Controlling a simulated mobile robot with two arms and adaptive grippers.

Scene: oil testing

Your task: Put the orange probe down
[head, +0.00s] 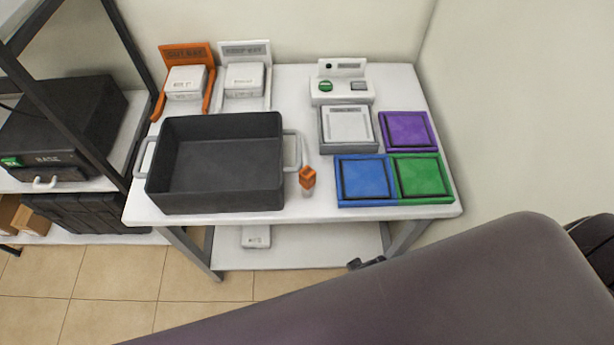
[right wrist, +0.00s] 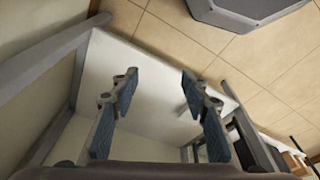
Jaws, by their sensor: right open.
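The orange probe (head: 307,179) stands on the white table just right of the dark grey bin, with a pale lower end. No gripper touches it. My right gripper (right wrist: 159,82) is open and empty in the right wrist view, its two blue-padded fingers wide apart. There it is near the white lower shelf and grey table legs, away from the probe. In the head view my right arm crosses the lower right, and a small dark part by the table's front edge may be its fingertips. My left gripper is not in view.
The table (head: 310,208) also holds the dark bin (head: 165,200), orange and white trays with boxes, a white device (head: 342,90), a grey scale (head: 349,127), and purple, blue and green pads. A white box (head: 256,237) lies on the lower shelf. A dark rack stands left.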

